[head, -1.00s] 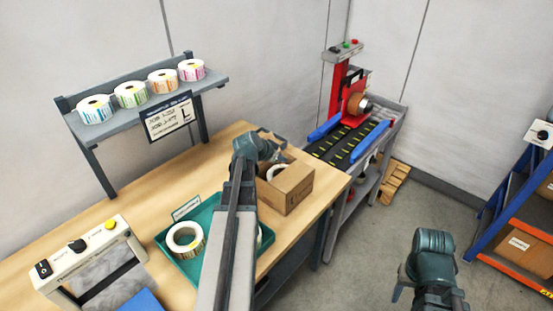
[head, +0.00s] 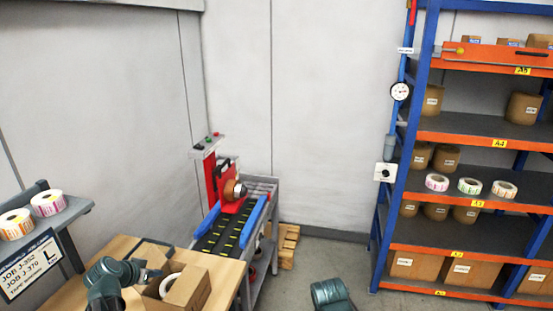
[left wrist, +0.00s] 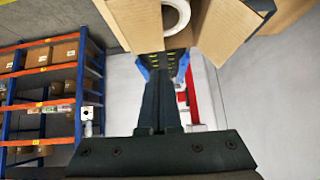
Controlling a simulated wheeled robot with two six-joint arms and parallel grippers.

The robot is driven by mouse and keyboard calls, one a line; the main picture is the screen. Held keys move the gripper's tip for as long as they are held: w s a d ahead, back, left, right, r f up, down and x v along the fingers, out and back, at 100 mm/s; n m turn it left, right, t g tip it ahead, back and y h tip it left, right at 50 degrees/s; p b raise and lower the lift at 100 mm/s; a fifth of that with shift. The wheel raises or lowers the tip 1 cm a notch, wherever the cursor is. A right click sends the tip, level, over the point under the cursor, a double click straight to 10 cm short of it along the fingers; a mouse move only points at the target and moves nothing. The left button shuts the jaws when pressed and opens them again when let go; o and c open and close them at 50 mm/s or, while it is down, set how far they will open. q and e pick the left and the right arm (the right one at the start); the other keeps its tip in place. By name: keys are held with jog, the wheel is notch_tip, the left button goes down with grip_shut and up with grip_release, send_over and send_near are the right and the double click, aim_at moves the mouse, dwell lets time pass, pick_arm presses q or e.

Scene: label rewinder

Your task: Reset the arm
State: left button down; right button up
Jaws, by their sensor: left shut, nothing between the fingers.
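My left arm comes in at the bottom left of the head view. Its gripper (head: 150,274) is beside the open cardboard box (head: 187,292) on the wooden table and is partly hidden by my wrist. In the left wrist view the two dark fingers (left wrist: 161,82) are together with nothing between them. The box (left wrist: 228,28) and a white roll (left wrist: 176,15) inside it show beyond the fingertips. Of my right arm only a teal joint shows at the bottom of the head view; its gripper is out of view.
A red label machine (head: 222,187) with a black conveyor (head: 226,228) stands behind the wooden table (head: 110,250). A wall shelf (head: 75,216) with label rolls is at the left. A blue and orange rack (head: 470,137) fills the right.

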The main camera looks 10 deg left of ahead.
pick_arm(q)
jog(key=w+d+f+m+g+h+b, duration=0.1)
jog(key=d+f+g+h+b, duration=0.2)
jog(key=d, duration=1)
jog(key=s+d+f+g+y+b, duration=0.1)
jog(key=s+d+f+g, duration=0.1)
jog(key=d, duration=0.7)
jog(key=s+d+f+m+g+y+b, duration=0.1)
jog(key=s+d+f, duration=0.3)
jog(key=d, duration=0.5)
jog(key=s+d+f+g+y, duration=0.2)
jog(key=s+d+f+g, duration=0.1)
jog(key=s+d, duration=0.4)
jog(key=shift+d+m+y+b, duration=0.3)
jog(key=shift+d+y+b, duration=0.1)
jog(key=shift+d, duration=0.75)
jog(key=shift+a, duration=0.1)
